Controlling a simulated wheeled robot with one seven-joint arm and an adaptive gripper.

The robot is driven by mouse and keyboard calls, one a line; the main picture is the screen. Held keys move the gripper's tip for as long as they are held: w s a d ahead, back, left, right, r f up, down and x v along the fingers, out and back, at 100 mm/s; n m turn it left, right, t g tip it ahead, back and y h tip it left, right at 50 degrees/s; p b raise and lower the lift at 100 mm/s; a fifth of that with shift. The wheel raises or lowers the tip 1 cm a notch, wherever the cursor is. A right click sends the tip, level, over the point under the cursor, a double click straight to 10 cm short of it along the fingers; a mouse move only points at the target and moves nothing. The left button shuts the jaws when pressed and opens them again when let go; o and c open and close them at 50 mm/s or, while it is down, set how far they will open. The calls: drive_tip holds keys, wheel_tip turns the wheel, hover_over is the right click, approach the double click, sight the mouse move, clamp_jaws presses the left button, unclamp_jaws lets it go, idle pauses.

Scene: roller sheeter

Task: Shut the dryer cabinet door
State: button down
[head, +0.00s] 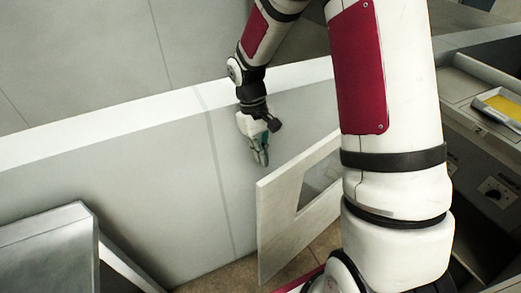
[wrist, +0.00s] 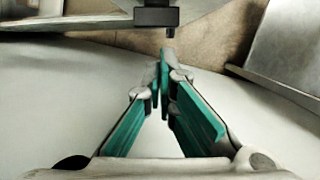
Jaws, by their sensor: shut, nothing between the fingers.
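The dryer cabinet door (head: 280,215) is a pale panel with a window opening, standing ajar in the lower middle of the head view. Its right part and the cabinet behind it are hidden by my arm. My gripper (head: 262,160) points down, just beyond the door's top edge and near its free left end, in front of a pale wall. A small gap shows between them in the picture; I cannot tell whether they touch. In the wrist view my gripper (wrist: 164,68) has its green-padded fingertips together with nothing between them.
A long pale wall or partition (head: 150,165) runs behind the gripper. A grey box-like unit (head: 45,250) stands at lower left. At right is a control panel with a knob (head: 493,194) and a tray holding something yellow (head: 505,106). Brown floor (head: 225,280) shows beside the door.

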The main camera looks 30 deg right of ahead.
drive_tip(key=x, duration=0.6)
drive_tip(key=shift+s+d+f, duration=0.1)
